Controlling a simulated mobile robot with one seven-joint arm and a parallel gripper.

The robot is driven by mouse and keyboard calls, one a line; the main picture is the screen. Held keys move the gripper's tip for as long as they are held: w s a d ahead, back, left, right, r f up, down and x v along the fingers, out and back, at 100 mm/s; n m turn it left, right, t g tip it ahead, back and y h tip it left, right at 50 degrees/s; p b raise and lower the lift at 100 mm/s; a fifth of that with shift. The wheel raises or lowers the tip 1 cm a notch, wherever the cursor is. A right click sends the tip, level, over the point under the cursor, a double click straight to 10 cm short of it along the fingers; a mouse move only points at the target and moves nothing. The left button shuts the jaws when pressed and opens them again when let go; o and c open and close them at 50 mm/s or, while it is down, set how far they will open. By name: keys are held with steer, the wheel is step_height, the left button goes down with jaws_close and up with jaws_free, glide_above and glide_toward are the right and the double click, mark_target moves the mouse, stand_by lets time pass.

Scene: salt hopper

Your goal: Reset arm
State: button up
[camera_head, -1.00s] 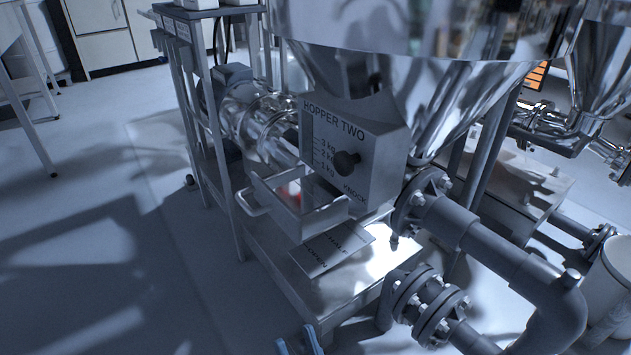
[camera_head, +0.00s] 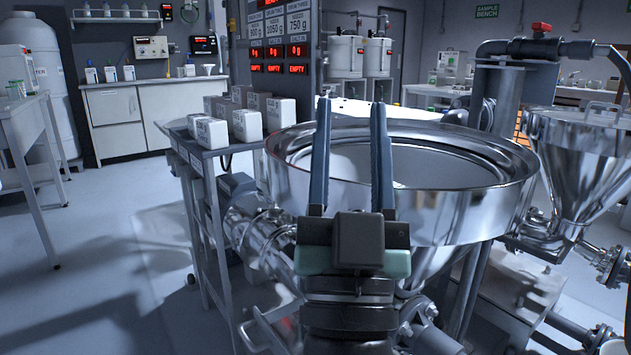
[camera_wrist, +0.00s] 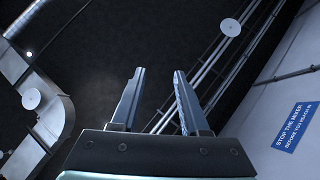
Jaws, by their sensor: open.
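My gripper (camera_head: 352,150) stands upright in the middle of the head view, its two blue-grey fingers pointing up. The fingers are apart with nothing between them. Behind it in the picture is the wide, shiny steel hopper (camera_head: 455,215), whose round rim and inside show. My gripper's body hides part of the hopper and what lies below it. In the wrist view my gripper's fingers (camera_wrist: 158,100) are also apart and empty, facing a dark ceiling with pipes.
A metal cart (camera_head: 204,225) carrying several white boxes (camera_head: 248,125) stands left of the hopper. A display panel (camera_head: 281,40) with red readouts rises behind. A second steel hopper (camera_head: 590,150) is at the right. The floor (camera_head: 110,260) at left is clear.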

steer(key=s+a+r+n+y+p, duration=0.1)
steer(key=s+a+r+p, duration=0.2)
steer(key=r, duration=0.5)
steer(key=s+r+n+y+p, duration=0.1)
steer(key=s+r+p, duration=0.2)
steer(key=s+r, duration=0.4)
step_height(320, 180, up, 36)
steer(key=w+p, duration=0.1)
steer(key=p, duration=3.4)
steer(key=shift+w+r, duration=0.25)
steer(key=shift+s+f+g, duration=0.1)
steer(key=shift+g, duration=0.2)
